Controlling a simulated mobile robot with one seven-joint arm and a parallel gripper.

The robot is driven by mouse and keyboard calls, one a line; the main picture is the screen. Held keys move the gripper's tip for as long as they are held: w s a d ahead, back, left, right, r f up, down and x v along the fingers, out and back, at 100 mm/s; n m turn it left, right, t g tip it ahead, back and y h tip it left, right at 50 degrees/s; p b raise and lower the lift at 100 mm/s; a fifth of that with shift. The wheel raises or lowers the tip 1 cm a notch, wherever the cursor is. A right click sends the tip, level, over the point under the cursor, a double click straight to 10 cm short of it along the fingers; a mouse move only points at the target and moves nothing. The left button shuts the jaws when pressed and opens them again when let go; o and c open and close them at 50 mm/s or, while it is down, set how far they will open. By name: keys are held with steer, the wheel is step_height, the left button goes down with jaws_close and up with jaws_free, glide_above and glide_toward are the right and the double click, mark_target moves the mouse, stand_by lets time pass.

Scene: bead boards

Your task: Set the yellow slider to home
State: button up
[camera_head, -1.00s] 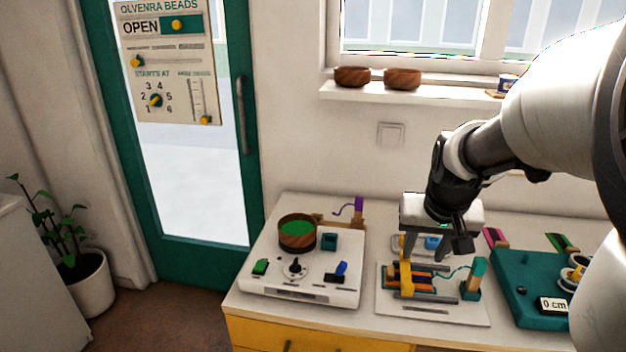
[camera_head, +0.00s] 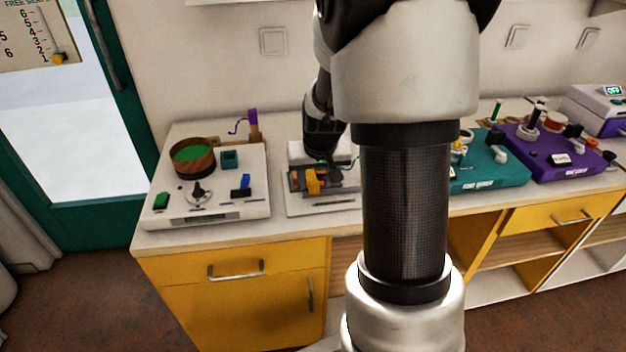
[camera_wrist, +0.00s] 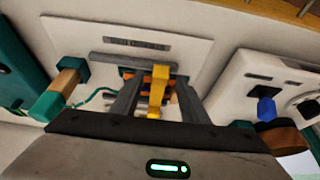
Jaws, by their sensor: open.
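The yellow slider (camera_head: 313,182) stands upright on a loom-like board (camera_head: 320,205) with dark rails and orange parts. In the wrist view the yellow slider (camera_wrist: 158,88) shows between the two dark fingers of my gripper (camera_wrist: 157,98), which are apart with a gap on each side. I cannot tell whether a finger touches it. In the head view my gripper (camera_head: 322,160) is low over the board, and its fingers are mostly hidden. My arm hides the right part of the board. A label on the board's edge (camera_wrist: 137,44) is too blurred to read.
A white console (camera_head: 250,205) with a wooden bowl (camera_head: 193,157) and green and blue knobs stands left of the board. A teal board (camera_head: 490,178) and a purple board (camera_head: 555,160) stand to the right. A wood-and-teal post (camera_wrist: 60,88) with a teal cord is close to one finger.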

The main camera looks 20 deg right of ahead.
jaws_close()
steer(key=s+d+b, duration=0.1)
steer(key=d, duration=0.2)
steer(key=s+d+b, duration=0.1)
steer(key=d, duration=0.2)
steer(key=d+b, duration=0.1)
steer(key=d, duration=0.3)
steer(key=shift+s, duration=0.4)
jaws_free()
steer(key=shift+d, duration=0.1)
steer(key=shift+s+r, duration=0.1)
steer(key=shift+r, duration=0.2)
steer(key=p+v, duration=0.4)
steer(key=v, duration=1.2)
steer(key=shift+s+r, duration=0.3)
